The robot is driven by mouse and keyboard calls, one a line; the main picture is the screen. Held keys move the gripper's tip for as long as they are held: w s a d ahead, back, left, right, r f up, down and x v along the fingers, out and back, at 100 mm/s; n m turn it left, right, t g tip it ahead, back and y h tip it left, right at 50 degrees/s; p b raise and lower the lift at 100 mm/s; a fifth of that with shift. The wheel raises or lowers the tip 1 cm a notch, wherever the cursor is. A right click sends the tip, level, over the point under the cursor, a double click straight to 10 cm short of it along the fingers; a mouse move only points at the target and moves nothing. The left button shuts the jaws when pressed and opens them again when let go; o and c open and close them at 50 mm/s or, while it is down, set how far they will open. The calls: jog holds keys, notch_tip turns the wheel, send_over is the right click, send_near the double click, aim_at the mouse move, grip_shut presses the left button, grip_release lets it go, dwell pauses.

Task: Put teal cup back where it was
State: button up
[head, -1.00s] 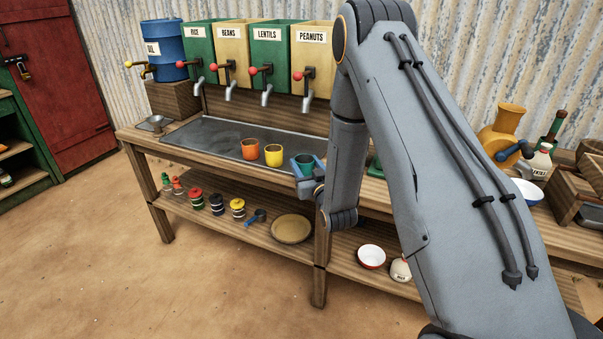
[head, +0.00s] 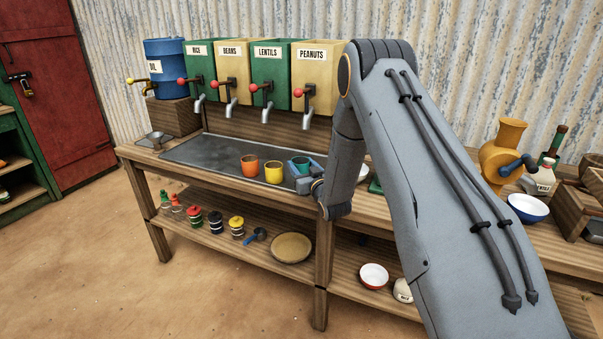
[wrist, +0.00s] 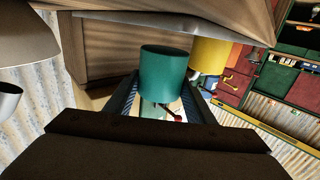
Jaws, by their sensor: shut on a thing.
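The teal cup (head: 299,166) is at the right end of the metal tray (head: 215,156) on the stall counter. My gripper (head: 303,174) is shut on it. In the wrist view the teal cup (wrist: 163,70) sits between the two fingers of my gripper (wrist: 160,100). A yellow cup (head: 273,172) stands just left of it, and an orange cup (head: 250,166) stands further left. The yellow cup also shows in the wrist view (wrist: 208,56), close beside the teal one. I cannot tell whether the teal cup's base touches the tray.
Dispensers with spouts stand behind the tray, among them peanuts (head: 314,78) and lentils (head: 270,75). A blue oil barrel (head: 166,68) is at the left. A blue bowl (head: 528,208) is on the counter at the right. The tray's left part is clear.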

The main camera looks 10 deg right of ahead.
jog(key=shift+f, duration=1.5)
jog(key=shift+f, duration=0.1)
jog(key=o, duration=1.1)
jog(key=s+r+g+h, duration=0.1)
jog(key=s+g, duration=0.4)
jog(key=s, duration=1.1)
jog(key=s+r+m+g+h+b, duration=0.1)
jog(key=s+r+g, duration=0.2)
jog(key=s, duration=1.3)
jog(key=s+r+g, duration=0.2)
jog(key=s+g, duration=0.7)
jog(key=s, duration=0.7)
jog(key=shift+s+a+m+h, duration=0.3)
jog(key=shift+s+m+h, duration=0.1)
